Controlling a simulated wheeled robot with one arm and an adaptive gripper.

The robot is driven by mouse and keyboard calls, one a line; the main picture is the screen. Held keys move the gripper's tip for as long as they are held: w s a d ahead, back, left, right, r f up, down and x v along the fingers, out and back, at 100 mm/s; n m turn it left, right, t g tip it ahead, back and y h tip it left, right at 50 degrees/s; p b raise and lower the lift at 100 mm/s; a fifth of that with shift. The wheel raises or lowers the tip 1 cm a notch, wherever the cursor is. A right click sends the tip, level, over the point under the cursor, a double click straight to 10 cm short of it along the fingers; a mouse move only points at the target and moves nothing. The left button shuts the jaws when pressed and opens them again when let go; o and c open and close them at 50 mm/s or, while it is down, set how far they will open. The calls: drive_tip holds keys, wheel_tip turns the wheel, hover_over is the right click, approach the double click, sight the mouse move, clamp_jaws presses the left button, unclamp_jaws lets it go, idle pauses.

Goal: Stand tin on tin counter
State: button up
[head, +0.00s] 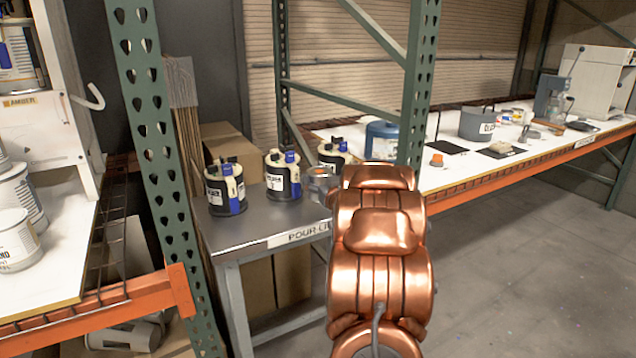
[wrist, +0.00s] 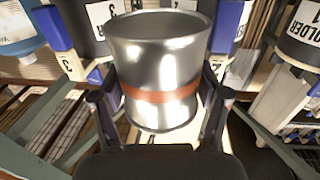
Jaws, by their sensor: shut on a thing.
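A silver tin (wrist: 160,65) with an orange-brown band fills the middle of the wrist view. My gripper (wrist: 162,97) is shut on it, with one dark finger on each side. In the head view my copper-coloured arm hides most of the gripper. I cannot read a tin counter label. The grey table (head: 245,232) has a partly hidden label starting "POUR-LI". A long white counter (head: 462,172) runs to the right.
Black-and-cream holders (head: 226,188) with blue parts stand along the grey table. A green rack post (head: 417,85) rises beside my arm. The white counter holds a blue container (head: 381,140), a grey bucket (head: 477,123) and a small orange-topped item (head: 436,160). Open floor lies at right.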

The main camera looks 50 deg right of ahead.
drive_tip(key=shift+w+d+f, duration=0.1)
drive_tip(key=shift+w, duration=0.15)
drive_tip(key=shift+f+p, duration=0.3)
drive_tip(key=shift+f, duration=1.3)
drive_tip(key=shift+f, duration=0.2)
drive_tip(key=o, duration=1.3)
drive_tip(key=shift+o, duration=0.2)
drive_tip(key=shift+r, duration=0.2)
drive_tip(key=b+v, duration=0.1)
drive_tip(key=v, duration=1.1)
drive_tip(key=shift+b, duration=0.3)
